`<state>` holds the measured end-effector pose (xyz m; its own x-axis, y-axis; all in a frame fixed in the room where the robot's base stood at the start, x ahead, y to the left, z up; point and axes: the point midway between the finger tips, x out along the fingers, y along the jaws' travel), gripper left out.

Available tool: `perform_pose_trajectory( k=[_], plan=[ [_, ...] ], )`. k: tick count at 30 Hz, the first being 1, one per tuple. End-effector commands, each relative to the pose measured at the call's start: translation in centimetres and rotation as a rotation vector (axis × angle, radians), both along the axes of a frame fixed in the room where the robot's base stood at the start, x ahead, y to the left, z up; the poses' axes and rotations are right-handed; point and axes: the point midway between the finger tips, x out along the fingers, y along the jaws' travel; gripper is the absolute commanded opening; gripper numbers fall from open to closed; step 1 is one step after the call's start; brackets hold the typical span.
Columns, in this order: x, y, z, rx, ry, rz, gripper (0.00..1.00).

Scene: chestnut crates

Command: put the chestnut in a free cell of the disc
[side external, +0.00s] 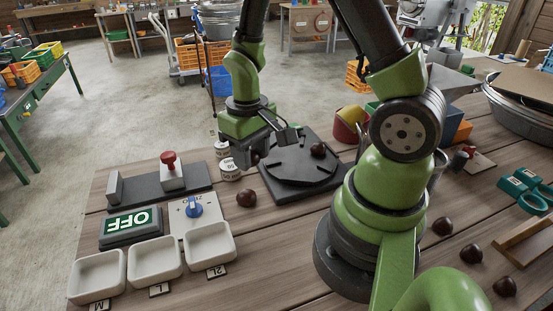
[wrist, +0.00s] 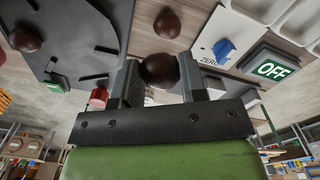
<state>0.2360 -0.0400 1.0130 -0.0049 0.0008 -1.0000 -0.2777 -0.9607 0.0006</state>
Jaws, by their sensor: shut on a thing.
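My gripper (side external: 255,152) is shut on a dark brown chestnut (wrist: 158,70), held between the two fingertips in the wrist view. In the side view, the gripper is at the left edge of the black disc (side external: 300,172), and the fingers mostly hide the held chestnut. The disc lies on a dark base and has raised ridges; it also shows at the left of the wrist view (wrist: 75,35). Another chestnut (side external: 318,150) sits on the disc's far right part. It shows at the upper left of the wrist view (wrist: 25,38).
A loose chestnut (side external: 246,197) lies on the table in front of the disc. Three white trays (side external: 155,260), a blue-knob dial (side external: 193,210) and a green OFF display (side external: 130,225) stand at the left. White cylinders (side external: 230,170) stand beside the gripper. Several chestnuts (side external: 471,254) lie at the right.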

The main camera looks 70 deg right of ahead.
Motion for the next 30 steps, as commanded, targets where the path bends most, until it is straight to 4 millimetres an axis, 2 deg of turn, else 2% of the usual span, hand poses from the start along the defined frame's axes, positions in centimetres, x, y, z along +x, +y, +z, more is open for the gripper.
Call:
perform_pose_trajectory(
  k=[1, 6, 9, 12, 16, 22, 30],
  plan=[
    [0.7, -2.3, 0.3, -0.001, -0.004, -0.080, 0.17],
    [1.3, -9.1, 1.4, 0.002, 0.000, -0.289, 0.17],
    [0.9, -12.3, 2.0, 0.003, 0.003, -0.384, 0.17],
    [0.4, -14.6, 2.4, 0.005, 0.004, -0.449, 0.17],
    [-0.1, -15.9, 2.1, 0.008, 0.009, -0.489, 0.17],
    [-0.2, -16.0, -1.5, 0.010, 0.011, -0.494, 0.17],
    [-0.2, -16.0, -4.8, 0.009, 0.010, -0.493, 0.17]
  ],
)
